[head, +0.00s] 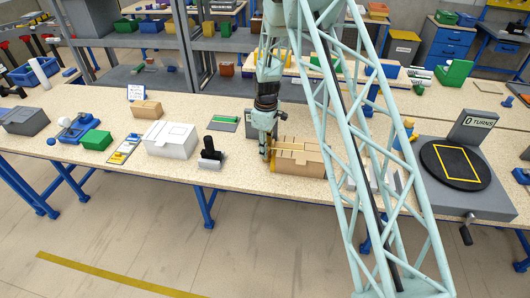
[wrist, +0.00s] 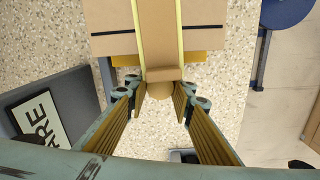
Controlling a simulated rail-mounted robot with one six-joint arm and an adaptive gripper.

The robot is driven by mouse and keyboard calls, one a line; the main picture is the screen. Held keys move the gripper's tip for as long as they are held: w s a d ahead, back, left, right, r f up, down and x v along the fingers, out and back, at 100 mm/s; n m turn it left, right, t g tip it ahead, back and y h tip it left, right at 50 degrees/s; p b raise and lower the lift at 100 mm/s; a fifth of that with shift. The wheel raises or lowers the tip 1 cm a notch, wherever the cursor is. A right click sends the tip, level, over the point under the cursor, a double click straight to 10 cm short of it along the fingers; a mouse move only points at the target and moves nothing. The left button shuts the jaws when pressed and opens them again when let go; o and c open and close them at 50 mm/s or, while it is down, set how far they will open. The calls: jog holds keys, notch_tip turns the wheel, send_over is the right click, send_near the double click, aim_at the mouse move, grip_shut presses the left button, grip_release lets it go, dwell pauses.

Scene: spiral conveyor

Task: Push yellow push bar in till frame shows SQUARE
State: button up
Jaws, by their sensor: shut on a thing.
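A tan box (wrist: 108,18) fills the top of the wrist view, with a tan slide edged by two pale yellow strips (wrist: 141,30) running to its near end. A yellow bar (wrist: 192,57) shows along the box's near edge. My gripper (wrist: 160,92) is shut on a tan knob (wrist: 161,76) at the slide's end. In the head view the tan box (head: 310,162) lies on the table, and my gripper (head: 267,150) is at its left end, by a yellow part. A grey stand (wrist: 65,88) carries a plate (wrist: 40,117) whose visible letters read "ARE"; the rest is hidden.
A white box (head: 170,140) and a black-and-grey device (head: 210,157) stand to the left. A white item (head: 375,180) and a turntable (head: 455,165) with a "0 TURNS" sign stand to the right. The table's front edge runs close to the tan box.

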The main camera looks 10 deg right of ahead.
dwell(0.3)
jog(key=o, duration=1.2)
jog(key=shift+d, duration=0.1)
jog(key=shift+c, duration=0.2)
jog(key=shift+r, duration=0.15)
notch_tip(320, 180, up, 10)
jog(key=shift+r, duration=0.85)
jog(key=shift+r, duration=0.1)
